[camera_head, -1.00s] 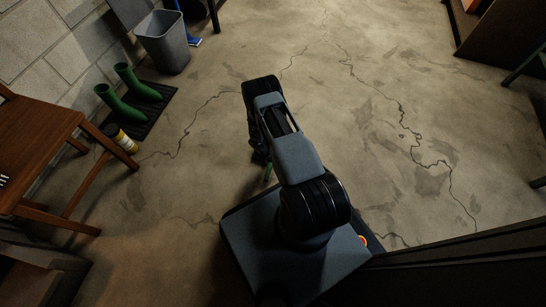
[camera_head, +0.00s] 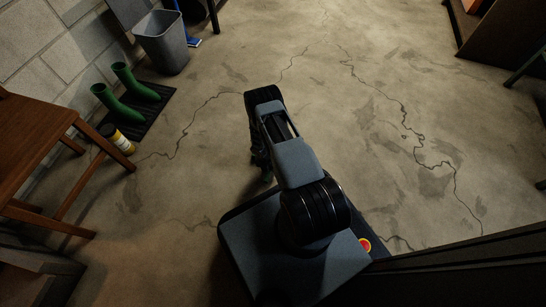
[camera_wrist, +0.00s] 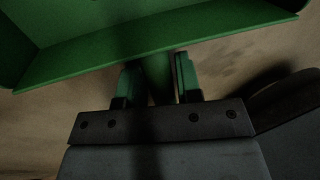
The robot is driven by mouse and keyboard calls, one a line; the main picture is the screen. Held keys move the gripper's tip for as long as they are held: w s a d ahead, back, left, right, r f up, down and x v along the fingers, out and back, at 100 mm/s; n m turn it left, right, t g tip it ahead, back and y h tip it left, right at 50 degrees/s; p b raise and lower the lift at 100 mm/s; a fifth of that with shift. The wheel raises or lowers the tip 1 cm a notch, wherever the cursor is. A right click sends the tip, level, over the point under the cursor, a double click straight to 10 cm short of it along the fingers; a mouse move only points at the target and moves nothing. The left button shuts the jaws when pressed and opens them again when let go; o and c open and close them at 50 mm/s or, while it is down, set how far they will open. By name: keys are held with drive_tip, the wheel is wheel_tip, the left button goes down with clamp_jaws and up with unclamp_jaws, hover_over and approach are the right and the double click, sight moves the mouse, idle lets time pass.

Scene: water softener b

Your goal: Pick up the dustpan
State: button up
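The green dustpan (camera_wrist: 150,45) fills the top of the wrist view, its pan spread across the frame just ahead of my gripper. Its handle (camera_wrist: 156,72) runs back between the two fingers of my gripper (camera_wrist: 158,84). The fingers stand close on both sides of the handle and look shut on it, though dark shadow hides the contact. In the head view my arm hides the dustpan and most of the gripper.
A wooden chair (camera_head: 35,130) stands at the left. Green boots (camera_head: 128,90) on a dark mat, a yellow-and-white can (camera_head: 118,139) and a grey bin (camera_head: 162,42) line the wall. Open cracked concrete floor lies ahead and right. A dark edge (camera_head: 480,265) runs along the lower right.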

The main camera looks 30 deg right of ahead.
drive_tip(key=c, duration=0.5)
drive_tip(key=shift+r, duration=0.1)
drive_tip(key=shift+c, duration=0.2)
